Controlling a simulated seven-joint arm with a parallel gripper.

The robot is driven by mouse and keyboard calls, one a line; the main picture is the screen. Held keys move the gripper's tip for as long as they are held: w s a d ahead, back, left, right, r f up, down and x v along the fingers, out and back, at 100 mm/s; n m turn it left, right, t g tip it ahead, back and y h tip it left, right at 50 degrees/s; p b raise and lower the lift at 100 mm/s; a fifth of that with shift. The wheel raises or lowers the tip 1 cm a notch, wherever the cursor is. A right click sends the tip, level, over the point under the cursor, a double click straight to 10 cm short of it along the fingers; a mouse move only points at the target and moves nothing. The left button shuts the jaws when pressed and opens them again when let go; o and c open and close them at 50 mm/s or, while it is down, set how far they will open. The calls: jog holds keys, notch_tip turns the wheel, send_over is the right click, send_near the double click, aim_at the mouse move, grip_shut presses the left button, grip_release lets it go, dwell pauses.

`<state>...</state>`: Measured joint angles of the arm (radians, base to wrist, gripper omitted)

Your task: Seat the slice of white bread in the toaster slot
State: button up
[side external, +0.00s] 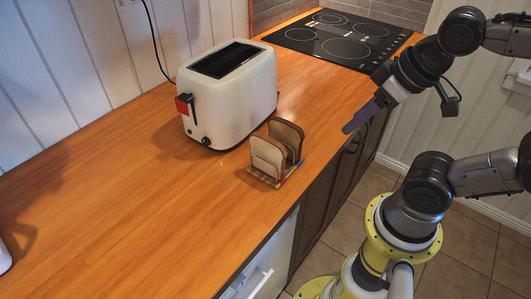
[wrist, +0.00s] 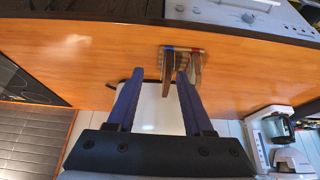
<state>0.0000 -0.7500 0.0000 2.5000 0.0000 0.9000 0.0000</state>
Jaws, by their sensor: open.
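A pale slice of bread (side external: 267,160) stands upright in a small rack (side external: 253,176) near the counter's front edge. A browner slice (side external: 289,134) stands beside it. In the wrist view the pale slice (wrist: 196,72) is right of the brown slice (wrist: 167,76). The white toaster (side external: 222,108) stands behind the rack, its dark slot (side external: 230,60) facing up and empty. In the wrist view the toaster (wrist: 160,112) is partly hidden by my fingers. My gripper (side external: 350,126) is open and empty, in the air right of the rack. It also shows in the wrist view (wrist: 159,74).
A black hob (side external: 335,38) lies at the counter's back right. A cord (side external: 155,40) hangs on the wall behind the toaster. An appliance (wrist: 272,130) stands at the right in the wrist view.

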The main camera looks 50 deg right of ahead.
aim_at(270, 139)
jog(key=w+a+r+g, duration=0.1)
jog(key=w+a+r, duration=0.5)
jog(key=w+a, duration=0.3)
jog(key=x, duration=1.3)
jog(key=shift+f, duration=0.4)
jog(key=shift+c, duration=0.4)
grip_shut()
